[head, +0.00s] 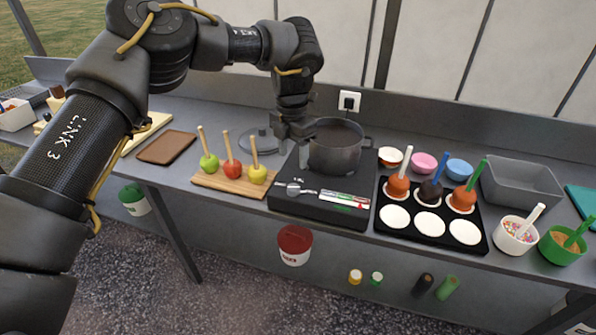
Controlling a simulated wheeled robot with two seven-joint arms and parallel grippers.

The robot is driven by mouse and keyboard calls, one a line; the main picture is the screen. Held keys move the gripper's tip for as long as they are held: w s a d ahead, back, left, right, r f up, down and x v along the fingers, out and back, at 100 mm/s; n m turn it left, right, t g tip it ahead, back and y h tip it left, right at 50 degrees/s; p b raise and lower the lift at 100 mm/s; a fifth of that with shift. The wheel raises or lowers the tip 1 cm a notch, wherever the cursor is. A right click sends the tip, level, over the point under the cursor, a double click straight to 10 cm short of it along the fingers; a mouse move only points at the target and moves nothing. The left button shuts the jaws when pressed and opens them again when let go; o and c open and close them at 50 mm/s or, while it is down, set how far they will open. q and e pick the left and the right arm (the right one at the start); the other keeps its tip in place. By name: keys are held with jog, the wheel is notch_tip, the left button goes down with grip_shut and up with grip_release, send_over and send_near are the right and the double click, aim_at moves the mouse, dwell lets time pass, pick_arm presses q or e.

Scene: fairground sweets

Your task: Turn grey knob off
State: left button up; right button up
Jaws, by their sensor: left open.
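The grey knob (293,188) is on the left of the sloping front panel of a black cooker (283,205). A pale pointer or handle shape lies at the knob; its exact setting is too small to tell. A dark pot (336,157) with dark contents stands on top of the cooker. My left gripper (292,152) points down, open and empty, over the left rear of the cooker beside the pot. It is behind and above the knob, apart from it. My right gripper is out of view.
A board (228,188) with several apples on sticks is left of the cooker, a grey lid (262,141) behind it. A black tray (398,234) with white discs and coated apples is at the right. Tubs (514,240) stand farther right. A brown board (167,147) lies left.

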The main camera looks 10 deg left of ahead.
aim_at(293, 187)
pick_arm(q)
notch_tip(293, 187, down, 2)
jog(key=shift+s+f+p, duration=0.1)
jog(key=shift+s+p, duration=0.05)
jog(key=shift+p, duration=0.15)
jog(key=f+p, duration=0.1)
jog(key=f, duration=0.6)
jog(key=shift+w+p, duration=0.2)
jog(key=shift+p, duration=0.1)
jog(key=shift+f, duration=0.7)
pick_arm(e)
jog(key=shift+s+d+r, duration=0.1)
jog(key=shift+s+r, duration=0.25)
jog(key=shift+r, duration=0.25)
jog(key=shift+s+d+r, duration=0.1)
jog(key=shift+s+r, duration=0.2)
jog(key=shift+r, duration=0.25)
pick_arm(q)
jog(key=c, duration=1)
jog(key=shift+o, duration=0.2)
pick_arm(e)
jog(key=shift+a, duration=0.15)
